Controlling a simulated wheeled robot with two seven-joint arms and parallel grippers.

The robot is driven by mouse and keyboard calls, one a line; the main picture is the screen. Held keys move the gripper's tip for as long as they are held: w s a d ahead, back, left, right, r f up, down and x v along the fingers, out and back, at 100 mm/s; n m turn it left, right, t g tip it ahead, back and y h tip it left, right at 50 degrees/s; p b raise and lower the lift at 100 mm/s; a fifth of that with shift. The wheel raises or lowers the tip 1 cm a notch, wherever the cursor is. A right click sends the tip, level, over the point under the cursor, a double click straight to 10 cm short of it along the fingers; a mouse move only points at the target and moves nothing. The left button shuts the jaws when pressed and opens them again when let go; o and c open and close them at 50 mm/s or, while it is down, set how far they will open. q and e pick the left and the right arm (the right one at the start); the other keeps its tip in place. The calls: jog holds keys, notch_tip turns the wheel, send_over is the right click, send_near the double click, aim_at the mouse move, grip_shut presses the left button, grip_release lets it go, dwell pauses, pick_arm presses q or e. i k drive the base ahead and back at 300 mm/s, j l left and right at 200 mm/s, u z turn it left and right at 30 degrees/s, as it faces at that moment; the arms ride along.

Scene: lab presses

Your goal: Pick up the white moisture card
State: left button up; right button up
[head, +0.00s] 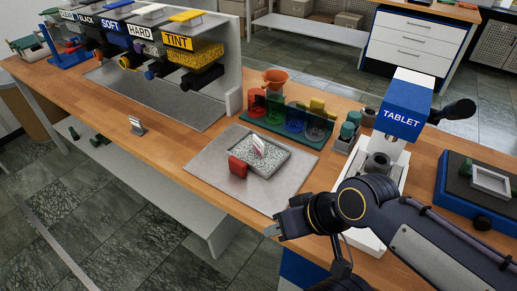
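A small white card (259,146) stands upright, slightly tilted, in a shallow grey tray (279,163) of speckled granules. I take it for the moisture card; its markings are too small to read. The tray sits on a metal plate (220,151) on the wooden bench. My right gripper (273,230) is in front of the plate near the bench's front edge, below and apart from the tray. Its fingers are small and dark, so their opening is unclear. My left gripper is out of view.
A red block (237,167) stands at the tray's left front corner. Behind are coloured clear cups (294,117) and an orange funnel (275,79). The TABLET press (401,105) stands right, labelled dispensers (194,53) left. A small metal holder (136,126) is on the left bench.

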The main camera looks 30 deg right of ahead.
aim_at(258, 146)
jog(key=j+z, duration=0.15)
jog(key=z, duration=0.25)
jog(key=j+z, duration=0.15)
jog(key=z, duration=0.25)
jog(key=j+z, duration=0.15)
jog(key=z, duration=0.25)
jog(key=k+j+z, duration=0.1)
jog(key=z, duration=0.3)
jog(key=k+j, duration=0.4)
